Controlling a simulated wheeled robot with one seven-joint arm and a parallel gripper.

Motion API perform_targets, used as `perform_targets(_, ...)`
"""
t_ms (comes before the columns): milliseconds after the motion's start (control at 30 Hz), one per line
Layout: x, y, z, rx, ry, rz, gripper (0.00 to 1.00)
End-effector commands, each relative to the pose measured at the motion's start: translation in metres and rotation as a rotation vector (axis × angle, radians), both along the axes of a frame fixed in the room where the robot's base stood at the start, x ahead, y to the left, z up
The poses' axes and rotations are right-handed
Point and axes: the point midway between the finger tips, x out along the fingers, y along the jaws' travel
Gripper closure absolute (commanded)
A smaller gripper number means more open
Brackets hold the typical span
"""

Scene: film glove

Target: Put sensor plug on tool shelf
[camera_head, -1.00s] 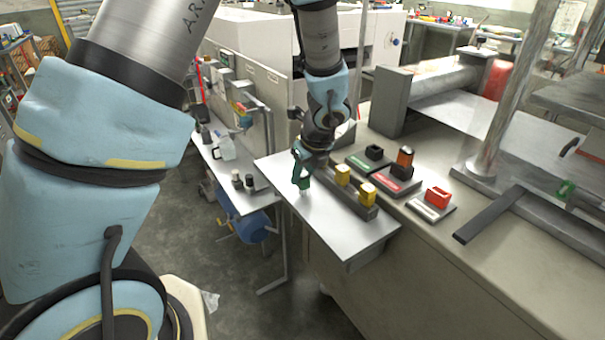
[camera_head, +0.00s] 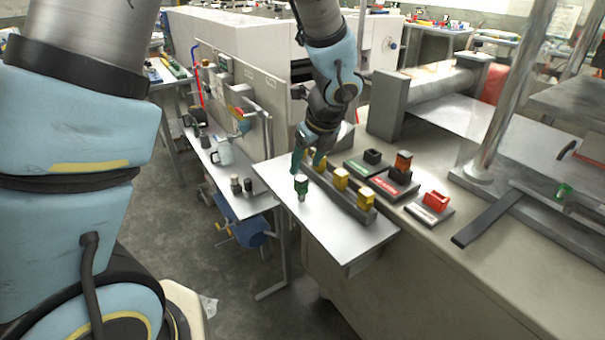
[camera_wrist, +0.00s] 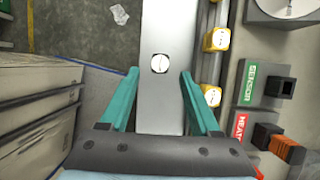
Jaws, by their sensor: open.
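The sensor plug (camera_head: 301,186), with a dark green top and a pale lower end, stands upright on the bare metal tool shelf (camera_head: 345,240), near its left edge. In the wrist view its round top (camera_wrist: 160,63) shows over the grey shelf (camera_wrist: 160,110), between the tips of my fingers in the picture. My gripper (camera_head: 307,166), with teal fingers, is open and empty. It is above and behind the plug in the head view, apart from it. The wrist view shows the fingers (camera_wrist: 160,76) spread wide.
A grey rail with yellow blocks (camera_head: 341,178) lines the shelf's right side. The shelf's front is clear.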

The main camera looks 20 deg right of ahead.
Motion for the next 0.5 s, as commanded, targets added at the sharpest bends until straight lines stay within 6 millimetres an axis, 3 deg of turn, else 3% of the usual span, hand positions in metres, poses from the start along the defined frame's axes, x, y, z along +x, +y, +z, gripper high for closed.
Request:
perform_targets(200,-0.014,-0.003,0.036,-0.003,-0.003,0.001,0.37)
perform_targets(500,-0.020,-0.004,0.050,-0.001,0.000,0.000,0.37)
